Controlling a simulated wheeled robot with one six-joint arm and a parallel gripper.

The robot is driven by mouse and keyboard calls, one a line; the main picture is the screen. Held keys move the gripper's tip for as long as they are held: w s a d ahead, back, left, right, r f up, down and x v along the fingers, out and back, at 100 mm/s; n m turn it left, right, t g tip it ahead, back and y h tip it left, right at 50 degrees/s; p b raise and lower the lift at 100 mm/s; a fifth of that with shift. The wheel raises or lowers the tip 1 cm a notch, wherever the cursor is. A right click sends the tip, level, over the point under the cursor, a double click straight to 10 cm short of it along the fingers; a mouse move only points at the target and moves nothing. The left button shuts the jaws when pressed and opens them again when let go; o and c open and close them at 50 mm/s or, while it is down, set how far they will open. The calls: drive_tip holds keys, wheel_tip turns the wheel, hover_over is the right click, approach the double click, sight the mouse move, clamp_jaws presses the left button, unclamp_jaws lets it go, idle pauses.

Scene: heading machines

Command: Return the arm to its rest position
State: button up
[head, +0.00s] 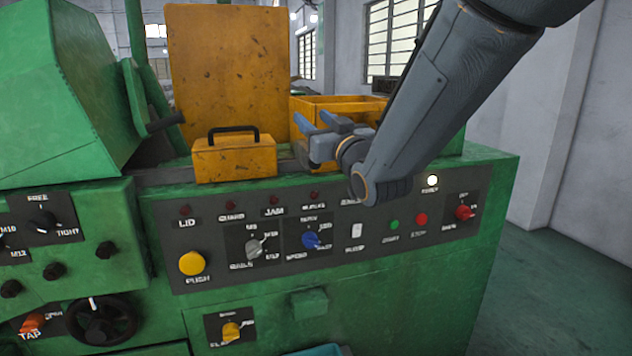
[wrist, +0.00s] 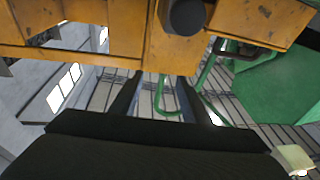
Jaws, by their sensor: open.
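My gripper (head: 308,138) is in the head view, in front of the yellow open box on top of the green machine. Its blue-grey fingers point left and are apart, with nothing between them. My arm comes down from the upper right, across the right part of the machine. Yellow metal fills the upper part of that view.
A yellow box with a black handle (head: 236,155) stands left of my gripper, before an upright yellow panel (head: 228,70). The open yellow box (head: 335,104) is behind my gripper. A control panel (head: 330,235) with knobs and buttons lies below. Floor at the right (head: 560,290) is clear.

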wheel_tip(320, 180, up, 4)
drive_tip(key=s+d+n+y+p, duration=0.1)
drive_tip(key=s+n+y, duration=0.1)
drive_tip(key=s+d+f+m+g+h+b, duration=0.1)
drive_tip(key=s+d+f+m+g+h, duration=0.15)
drive_tip(key=d+f, duration=0.45)
drive_tip(key=s+d+f+m+g+h, duration=0.1)
drive_tip(key=s+d+f+g+h, duration=0.2)
drive_tip(key=f, duration=0.9)
drive_tip(key=s+d+f+m+g+h+b, duration=0.1)
drive_tip(key=d+f+m+g+h, duration=0.2)
drive_tip(key=f, duration=0.6)
drive_tip(key=s+d+f+g, duration=0.1)
drive_tip(key=s+f+g, duration=0.2)
drive_tip(key=s, duration=0.4)
drive_tip(key=s+d+f+g+h, duration=0.1)
drive_tip(key=s+d+f+g, duration=0.1)
drive_tip(key=s+f, duration=0.3)
drive_tip(key=s+d+f+g+h+b, duration=0.1)
drive_tip(key=s+f+g, duration=0.3)
drive_tip(key=s, duration=0.5)
drive_tip(key=shift+d+f+m, duration=0.2)
drive_tip(key=shift+d+m, duration=0.15)
drive_tip(key=shift+d, duration=0.1)
drive_tip(key=shift+g, duration=0.25)
drive_tip(key=shift+c, duration=0.3)
